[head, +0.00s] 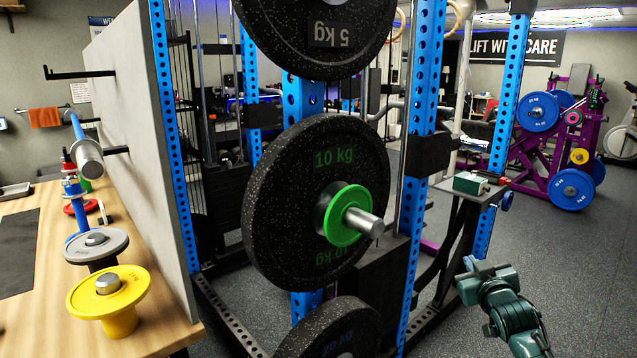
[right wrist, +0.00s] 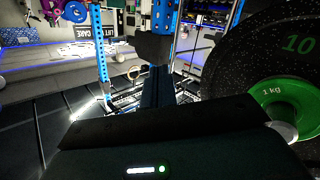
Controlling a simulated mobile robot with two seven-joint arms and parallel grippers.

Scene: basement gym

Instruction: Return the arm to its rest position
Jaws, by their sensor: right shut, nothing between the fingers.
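My right gripper (head: 472,266) is at the lower right of the head view, at the end of my dark green arm. It is shut and empty, held in the air in front of the rack, to the right of the large black 10 kg plate (head: 285,190) and apart from it. In the right wrist view my shut gripper (right wrist: 157,75) points away from the camera, and the black plate (right wrist: 300,75) with its green disc (right wrist: 282,98) stands at the right edge. My left gripper is not in the head view.
A blue rack upright (head: 425,120) stands left of my right gripper. A small green box (head: 470,183) sits on a stand behind it. A wooden bench (head: 25,270) with a yellow plate (head: 135,287) is at the left. Grey floor (head: 575,270) is free at the right.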

